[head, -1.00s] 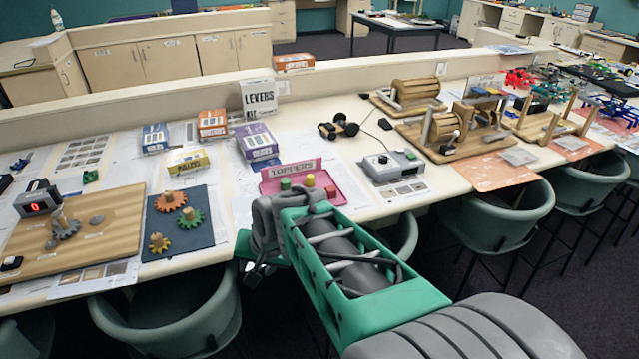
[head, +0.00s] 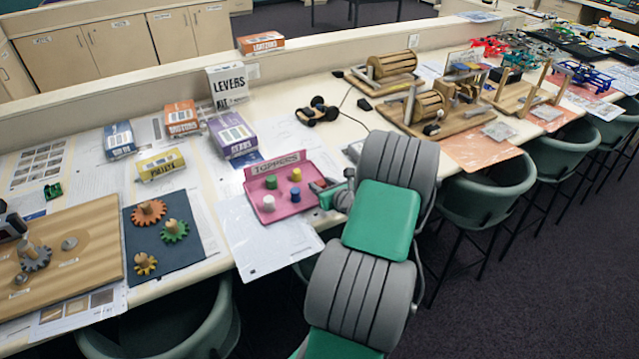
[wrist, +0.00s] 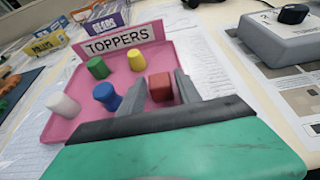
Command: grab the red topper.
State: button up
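The red topper (wrist: 160,88) stands upright at the right side of the pink toppers tray (wrist: 62,125), in the wrist view. My gripper (wrist: 159,82) is open, with one finger on each side of the red topper and no clear grip on it. In the head view my gripper (head: 322,187) is at the right edge of the pink tray (head: 284,212) and largely hides the red topper. A blue topper (wrist: 106,96) stands just left of my left finger.
A grey control box (wrist: 285,45) stands right of the tray. The TOPPERS sign (wrist: 125,38) rises at the tray's back. Kit boxes (head: 233,135) stand behind, and a gear mat (head: 160,235) lies to the left. Paper covers the table in front of the tray.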

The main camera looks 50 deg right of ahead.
jog(key=shift+w+d+f, duration=0.2)
jog(key=shift+w+f, duration=0.15)
jog(key=shift+w, duration=0.25)
jog(key=shift+s, duration=0.1)
jog(key=shift+c, duration=0.2)
grip_shut()
